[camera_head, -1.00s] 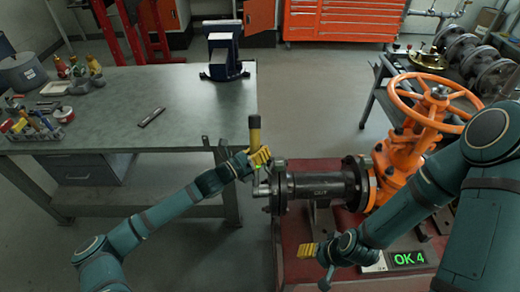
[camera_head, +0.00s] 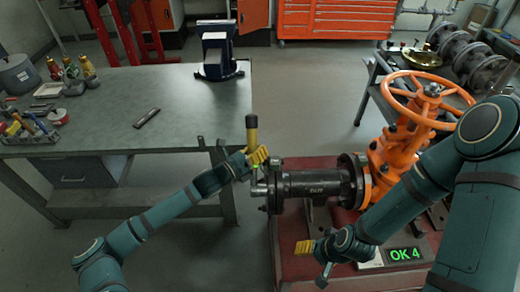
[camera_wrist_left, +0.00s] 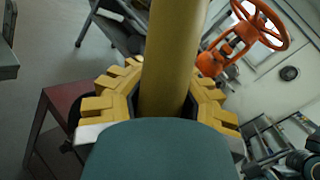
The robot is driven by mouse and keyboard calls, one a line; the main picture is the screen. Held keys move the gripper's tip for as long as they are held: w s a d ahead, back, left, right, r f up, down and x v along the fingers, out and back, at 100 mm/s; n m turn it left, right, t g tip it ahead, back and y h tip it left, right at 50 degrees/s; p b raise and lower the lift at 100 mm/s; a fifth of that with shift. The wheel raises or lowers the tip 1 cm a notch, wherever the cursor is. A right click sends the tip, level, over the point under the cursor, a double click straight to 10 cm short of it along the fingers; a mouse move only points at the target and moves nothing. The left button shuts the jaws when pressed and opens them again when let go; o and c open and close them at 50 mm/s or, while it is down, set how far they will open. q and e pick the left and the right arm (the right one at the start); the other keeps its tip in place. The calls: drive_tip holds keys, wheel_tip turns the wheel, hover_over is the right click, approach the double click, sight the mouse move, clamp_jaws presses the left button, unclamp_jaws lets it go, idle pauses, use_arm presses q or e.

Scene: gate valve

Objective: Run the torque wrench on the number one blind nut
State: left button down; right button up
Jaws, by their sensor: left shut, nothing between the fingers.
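The torque wrench (camera_head: 251,123) has a yellow handle with a dark top and stands upright. Its lower end is at the blind flange (camera_head: 274,188) on the left end of the dark pipe (camera_head: 318,187). The nut under the wrench is too small to make out. My left gripper (camera_head: 258,157) is shut, with its yellow fingers right at the handle. In the left wrist view the handle (camera_wrist_left: 172,60) runs up between the finger pads. My right gripper (camera_head: 304,247) hangs low in front of the pipe; its finger gap cannot be made out.
The orange gate valve (camera_head: 398,145) with its handwheel stands right of the pipe, on a red stand (camera_head: 290,265). A grey workbench (camera_head: 190,105) with a vise (camera_head: 217,55) is at the left. My right arm covers the right side.

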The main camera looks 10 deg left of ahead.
use_arm(q)
drive_tip(key=shift+d+r+p, duration=0.15)
drive_tip(key=shift+d+p, duration=0.15)
drive_tip(key=shift+p, duration=0.35)
idle(0.8)
drive_tip(key=shift+a+p, duration=0.1)
drive_tip(key=shift+p, duration=0.3)
drive_tip(key=shift+a, duration=0.2)
idle(0.5)
drive_tip(key=shift+s+a+p, duration=0.25)
drive_tip(key=shift+a, duration=0.75)
drive_tip(key=shift+s+a+p, duration=0.2)
drive_tip(key=shift+a+p, duration=0.05)
drive_tip(key=shift+a, duration=0.7)
